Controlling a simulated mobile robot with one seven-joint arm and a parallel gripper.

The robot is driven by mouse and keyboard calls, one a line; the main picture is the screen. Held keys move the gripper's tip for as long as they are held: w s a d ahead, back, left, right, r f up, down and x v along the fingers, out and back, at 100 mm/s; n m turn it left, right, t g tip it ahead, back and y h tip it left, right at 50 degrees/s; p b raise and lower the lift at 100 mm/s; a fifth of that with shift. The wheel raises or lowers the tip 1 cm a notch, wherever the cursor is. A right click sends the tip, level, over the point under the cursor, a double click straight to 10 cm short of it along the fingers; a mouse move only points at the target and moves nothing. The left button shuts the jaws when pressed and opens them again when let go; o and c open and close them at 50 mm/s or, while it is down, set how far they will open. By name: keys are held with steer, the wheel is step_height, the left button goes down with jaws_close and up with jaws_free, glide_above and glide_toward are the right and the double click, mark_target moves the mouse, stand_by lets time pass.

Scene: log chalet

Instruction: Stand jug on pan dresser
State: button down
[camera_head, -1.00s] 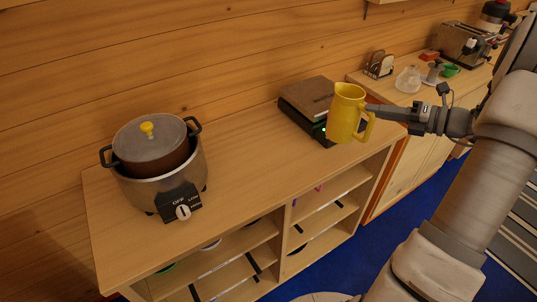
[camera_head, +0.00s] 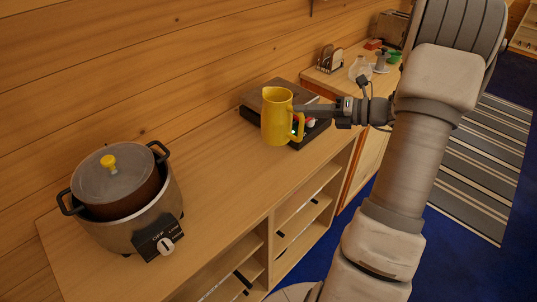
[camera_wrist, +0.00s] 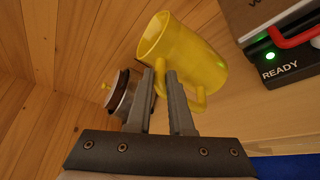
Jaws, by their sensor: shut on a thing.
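The yellow jug (camera_head: 276,117) is upright in the head view, in front of a dark flat appliance at the back of the dresser. My gripper (camera_head: 303,109) reaches it from the right and is shut on its handle. In the wrist view the jug (camera_wrist: 186,58) shows beyond my fingers (camera_wrist: 164,84), with its handle between them. The pan dresser (camera_head: 215,165) is a light wooden unit with open shelves below. The jug appears above its top; I cannot tell whether its base touches.
A slow cooker (camera_head: 125,200) stands on the dresser's left part. The dark appliance (camera_head: 257,97), with a red handle and green READY light (camera_wrist: 270,57) in the wrist view, sits behind the jug. Bare dresser top lies between them. A second counter (camera_head: 345,80) holds a toast rack (camera_head: 329,59).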

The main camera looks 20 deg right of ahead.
steer(key=s+a+f, duration=0.1)
steer(key=a+f, duration=0.7)
steer(key=f, duration=0.1)
steer(key=shift+s+a+b, duration=0.15)
steer(key=shift+a+b, duration=0.1)
steer(key=shift+b, duration=0.05)
steer(key=shift+f, duration=0.1)
steer(key=c, duration=0.8)
jaws_free()
steer(key=shift+f, duration=0.1)
steer(key=v, duration=1.2)
steer(key=shift+s, duration=0.1)
